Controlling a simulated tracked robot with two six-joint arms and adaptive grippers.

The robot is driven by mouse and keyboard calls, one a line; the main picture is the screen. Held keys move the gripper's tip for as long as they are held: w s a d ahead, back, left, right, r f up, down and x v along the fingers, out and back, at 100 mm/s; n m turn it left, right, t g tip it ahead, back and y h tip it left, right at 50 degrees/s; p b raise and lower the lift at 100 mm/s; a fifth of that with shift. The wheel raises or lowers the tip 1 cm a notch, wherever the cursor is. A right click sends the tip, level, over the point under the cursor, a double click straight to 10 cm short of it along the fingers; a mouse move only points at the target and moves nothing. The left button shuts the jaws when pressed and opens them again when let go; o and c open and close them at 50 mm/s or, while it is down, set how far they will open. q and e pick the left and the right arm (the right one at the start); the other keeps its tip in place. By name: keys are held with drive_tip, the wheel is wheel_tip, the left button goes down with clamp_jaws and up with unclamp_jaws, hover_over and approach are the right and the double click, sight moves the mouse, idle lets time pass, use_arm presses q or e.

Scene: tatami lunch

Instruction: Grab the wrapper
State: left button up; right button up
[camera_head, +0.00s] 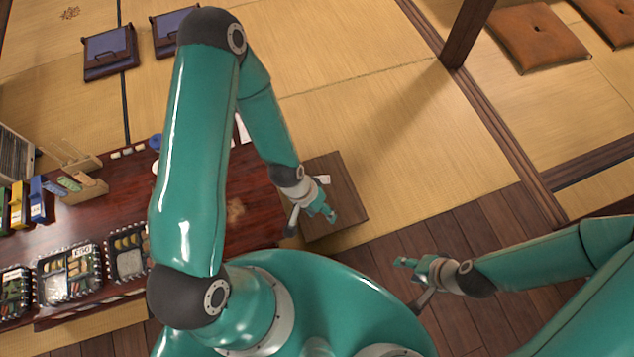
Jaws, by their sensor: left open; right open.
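A small white piece (323,179), possibly the wrapper, lies on a dark brown wooden stand (350,198) beside the table; it is too small to identify surely. My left gripper (312,221) is open over that stand, with its wrist close to the white piece and its fingers pointing toward the bottom of the picture. I cannot tell its height above the stand. Another white, paper-like piece (243,128) shows at the table's far edge, partly hidden behind my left arm. My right gripper (411,286) is open and empty over the plank floor, right of the stand.
The dark red table (110,215) on the left holds several food trays (70,272), small colored boxes (40,198) and a wooden holder (84,188). A dark post (466,35) stands at upper right.

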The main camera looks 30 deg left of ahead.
use_arm(q)
drive_tip(key=w+a+f+m+b, duration=0.4)
drive_tip(key=w+a+f+b, duration=0.2)
drive_tip(key=w+f+b, duration=0.25)
drive_tip(key=w+a+f+m+t+y+b, duration=0.1)
drive_tip(key=w+a+f+m+b, duration=0.3)
drive_tip(key=w+a+f+b, duration=0.45)
drive_tip(key=w+a+f+m+b, duration=0.45)
drive_tip(key=w+f+b, duration=0.2)
drive_tip(key=f, duration=0.45)
drive_tip(key=b+x, duration=0.1)
drive_tip(key=x, duration=0.4)
drive_tip(key=b+x, duration=0.2)
drive_tip(key=x, duration=0.3)
drive_tip(key=shift+s+f, duration=0.15)
drive_tip(key=shift+f, duration=0.2)
drive_tip(key=shift+n, duration=0.25)
drive_tip(key=shift+a+b+x, duration=0.15)
drive_tip(key=shift+b+x, duration=0.45)
drive_tip(key=shift+x, duration=0.75)
drive_tip(key=shift+a+b+x, duration=0.1)
drive_tip(key=shift+b+x, duration=0.5)
drive_tip(key=shift+x, duration=0.7)
drive_tip(key=shift+s, duration=0.15)
drive_tip(key=c, duration=0.4)
